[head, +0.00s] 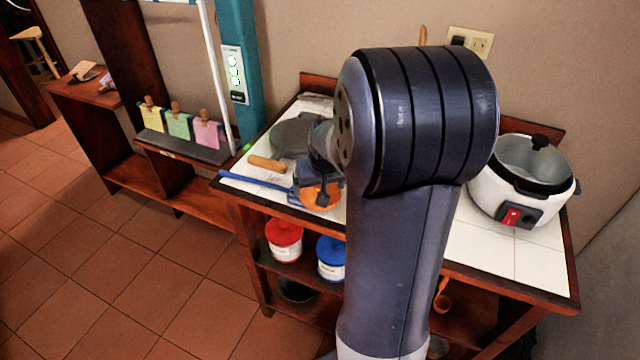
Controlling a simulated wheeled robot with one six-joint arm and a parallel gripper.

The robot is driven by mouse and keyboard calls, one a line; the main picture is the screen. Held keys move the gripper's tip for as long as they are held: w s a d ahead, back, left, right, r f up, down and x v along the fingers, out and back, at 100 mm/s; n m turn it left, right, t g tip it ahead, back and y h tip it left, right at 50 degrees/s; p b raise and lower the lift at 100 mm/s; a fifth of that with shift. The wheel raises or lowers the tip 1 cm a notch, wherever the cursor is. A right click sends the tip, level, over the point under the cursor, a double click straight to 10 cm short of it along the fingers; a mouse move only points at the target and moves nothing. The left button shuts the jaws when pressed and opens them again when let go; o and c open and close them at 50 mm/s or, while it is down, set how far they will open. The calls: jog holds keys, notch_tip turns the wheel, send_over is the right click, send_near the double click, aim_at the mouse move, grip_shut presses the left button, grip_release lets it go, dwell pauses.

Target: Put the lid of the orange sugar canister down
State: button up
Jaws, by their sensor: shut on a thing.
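My gripper (321,192) is at the front left of the white-tiled counter, partly hidden by my own arm. It is shut on a round orange thing (313,200), which looks like the orange lid. The lid is at or just above the tiles near the front edge; I cannot tell whether it touches them. The orange sugar canister's body is not clearly visible, and my arm covers the middle of the counter and shelf.
A grey pan (290,138) with a wooden handle and a blue utensil (255,186) lie left of the gripper. A white cooker (515,185) stands right. Red (285,241) and blue (331,260) canisters stand on the shelf below. Bare tiles (480,245) show at front right.

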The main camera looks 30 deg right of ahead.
jog(key=shift+f, duration=0.35)
jog(key=o, duration=0.7)
jog(key=shift+r, duration=0.1)
jog(key=shift+r, duration=0.1)
jog(key=shift+r, duration=0.3)
jog(key=v, duration=1.1)
jog(key=shift+s+r+p, duration=0.2)
jog(key=shift+r+p, duration=0.1)
jog(key=shift+r, duration=0.05)
